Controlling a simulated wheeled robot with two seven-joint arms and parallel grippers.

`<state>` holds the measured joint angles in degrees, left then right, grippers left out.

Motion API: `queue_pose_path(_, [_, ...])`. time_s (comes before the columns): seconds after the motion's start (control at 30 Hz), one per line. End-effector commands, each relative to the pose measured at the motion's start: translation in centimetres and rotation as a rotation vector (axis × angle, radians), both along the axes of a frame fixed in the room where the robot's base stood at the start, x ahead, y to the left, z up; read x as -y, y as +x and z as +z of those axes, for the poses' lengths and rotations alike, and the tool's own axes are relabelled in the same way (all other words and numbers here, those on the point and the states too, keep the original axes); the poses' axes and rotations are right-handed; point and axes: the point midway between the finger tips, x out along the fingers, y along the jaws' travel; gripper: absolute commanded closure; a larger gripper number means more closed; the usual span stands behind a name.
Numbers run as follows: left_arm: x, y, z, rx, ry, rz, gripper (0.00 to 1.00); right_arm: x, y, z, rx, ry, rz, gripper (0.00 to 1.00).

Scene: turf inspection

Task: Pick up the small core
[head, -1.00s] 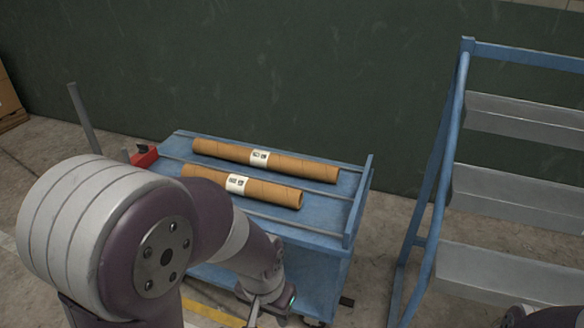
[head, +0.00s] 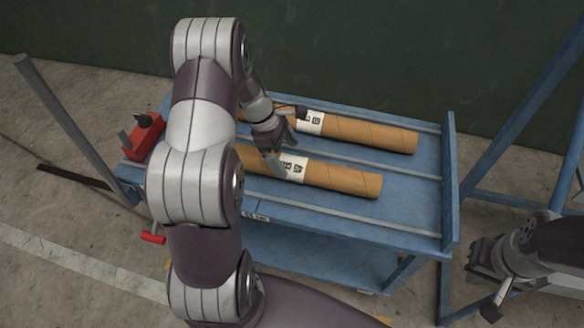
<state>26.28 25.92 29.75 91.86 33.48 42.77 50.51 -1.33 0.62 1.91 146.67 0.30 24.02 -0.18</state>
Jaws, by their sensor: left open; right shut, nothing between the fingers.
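The small core (head: 335,179), a short brown cardboard tube with a white label, lies on the near part of the blue cart top (head: 405,195). A longer brown core (head: 372,135) with a white label lies behind it. My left gripper (head: 282,157) is open above the small core, close to its label, with one finger in front of the core's far side. I cannot tell whether it touches. My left arm hides the left ends of both cores. My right gripper (head: 484,287) is shut and empty at the lower right, apart from the cart.
A red clamp-like part (head: 144,135) sits at the cart's left end, beside a grey upright post (head: 70,125). A raised blue edge (head: 449,185) closes the cart's right end. A blue rack frame (head: 530,100) stands at the right, before a dark green wall.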

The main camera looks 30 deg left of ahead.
Motion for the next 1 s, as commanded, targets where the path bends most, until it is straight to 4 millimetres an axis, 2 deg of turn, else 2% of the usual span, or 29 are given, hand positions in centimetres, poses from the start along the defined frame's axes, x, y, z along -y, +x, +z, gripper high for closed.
queue_pose_path(0.23, [2.0, -0.1, -4.1, -0.003, -0.001, -0.002, 0.00, 0.0, 0.0, -1.7, 0.000, 0.000, 0.000, 1.00])
queue_pose_path(0.47, [2.1, 0.0, -4.3, 0.000, 0.002, -0.003, 0.00, 0.0, 0.0, -1.5, 0.000, 0.000, 0.000, 1.00])
queue_pose_path(0.6, [2.1, 0.0, -4.3, 0.000, 0.002, -0.003, 0.46, 0.0, 0.0, -1.5, 0.000, 0.000, 0.000, 1.00])
queue_pose_path(0.7, [2.1, 0.0, -4.3, -0.001, 0.002, -0.004, 0.76, 0.0, 0.0, -1.5, 0.000, 0.000, 0.000, 1.00])
queue_pose_path(1.0, [2.1, 0.1, -3.7, 0.001, 0.002, -0.003, 0.76, 0.0, 0.0, -1.3, 0.000, 0.000, 0.000, 1.00])
